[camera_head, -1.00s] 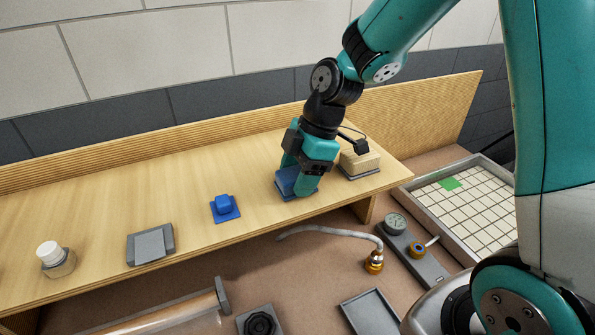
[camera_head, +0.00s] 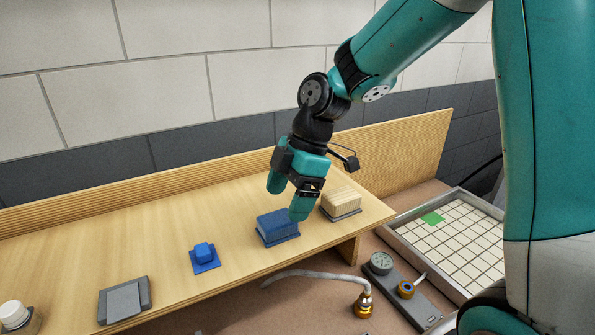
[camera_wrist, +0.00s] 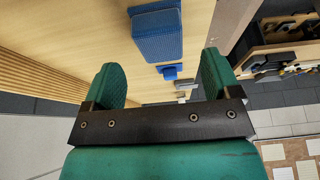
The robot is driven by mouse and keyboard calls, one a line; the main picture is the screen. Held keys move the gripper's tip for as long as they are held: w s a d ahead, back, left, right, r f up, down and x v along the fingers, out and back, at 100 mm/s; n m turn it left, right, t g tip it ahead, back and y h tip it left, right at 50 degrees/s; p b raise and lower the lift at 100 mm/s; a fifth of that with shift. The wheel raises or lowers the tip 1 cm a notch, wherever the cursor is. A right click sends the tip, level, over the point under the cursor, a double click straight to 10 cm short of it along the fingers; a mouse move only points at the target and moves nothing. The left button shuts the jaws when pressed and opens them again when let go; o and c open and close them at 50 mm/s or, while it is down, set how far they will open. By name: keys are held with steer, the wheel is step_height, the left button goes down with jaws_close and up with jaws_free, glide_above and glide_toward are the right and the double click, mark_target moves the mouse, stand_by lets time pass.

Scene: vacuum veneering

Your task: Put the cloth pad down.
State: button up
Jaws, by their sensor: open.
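The cloth pad (camera_head: 277,226) is a blue block resting in a shallow grey holder on the wooden shelf. In the wrist view the blue pad (camera_wrist: 158,40) lies beyond the fingers, near the top middle. My gripper (camera_head: 287,199) is open and empty, just above the pad. In the wrist view its two green fingers (camera_wrist: 160,78) stand wide apart with nothing between them. One finger overlaps the pad's upper edge in the head view, and I see no grip on it.
A tan block (camera_head: 341,201) in a similar holder stands close to the right. A smaller blue piece (camera_head: 204,254), a grey block (camera_head: 124,301) and a white-capped jar (camera_head: 15,315) are to the left. A gauge (camera_head: 380,263), a hose (camera_head: 320,277) and a gridded tray (camera_head: 462,240) lie below the shelf.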

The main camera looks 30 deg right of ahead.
steer(key=v, duration=0.6)
steer(key=s+a+m, duration=0.4)
steer(key=s+m, duration=0.1)
steer(key=s, duration=0.4)
steer(key=s+a+f+m, duration=0.1)
steer(key=s+a+m, duration=0.4)
steer(key=s, duration=0.4)
steer(key=shift+s+f+m, duration=0.2)
steer(key=shift+s+m, duration=0.05)
steer(key=shift+m, duration=0.25)
steer(key=shift+d+b, duration=0.1)
steer(key=shift+b, duration=0.2)
steer(key=shift+f+b, duration=1.6)
